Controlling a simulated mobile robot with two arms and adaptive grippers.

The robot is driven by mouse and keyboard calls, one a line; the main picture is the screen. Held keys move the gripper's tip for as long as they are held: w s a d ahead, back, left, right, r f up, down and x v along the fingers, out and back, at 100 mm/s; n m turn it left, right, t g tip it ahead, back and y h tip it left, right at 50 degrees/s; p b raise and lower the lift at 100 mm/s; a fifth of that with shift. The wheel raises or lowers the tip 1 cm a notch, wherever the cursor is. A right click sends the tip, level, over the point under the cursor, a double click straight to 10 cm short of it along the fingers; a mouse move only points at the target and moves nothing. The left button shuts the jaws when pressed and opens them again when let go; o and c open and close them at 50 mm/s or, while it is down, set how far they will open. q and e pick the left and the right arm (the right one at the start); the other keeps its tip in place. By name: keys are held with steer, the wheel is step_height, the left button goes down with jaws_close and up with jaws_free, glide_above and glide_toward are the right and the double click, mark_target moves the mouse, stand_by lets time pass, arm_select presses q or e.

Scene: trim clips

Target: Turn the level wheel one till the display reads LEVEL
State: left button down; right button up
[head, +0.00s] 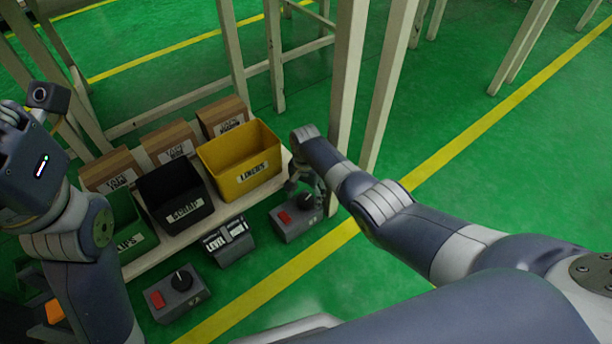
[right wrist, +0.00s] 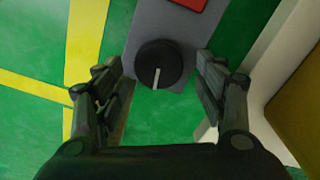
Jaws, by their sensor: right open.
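A round black wheel (right wrist: 159,64) with a white pointer line sits on a grey box (head: 290,224) with a red patch; the line points toward the bottom of the right wrist view. My right gripper (right wrist: 160,75) is open over this wheel, one finger on each side, with visible gaps between fingers and wheel. In the head view the right gripper (head: 308,184) partly hides that wheel. A second grey box (head: 170,300) carries another black wheel (head: 181,280). The small display (head: 229,242) stands between the boxes; its lettering is too small to read surely. My left arm shows, but its fingers do not.
A bench shelf behind holds a yellow bin (head: 222,165), a black scrap bin (head: 163,215), a green bin (head: 136,249) and several cardboard boxes (head: 167,136). A pale table leg (head: 345,90) stands close beside my right gripper. Green floor with yellow lines is clear to the right.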

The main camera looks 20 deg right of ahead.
mark_target(306, 199)
step_height(306, 199, up, 10)
stand_by(0.5)
steer(key=shift+s+f, duration=0.1)
steer(key=shift+f, duration=0.05)
stand_by(0.3)
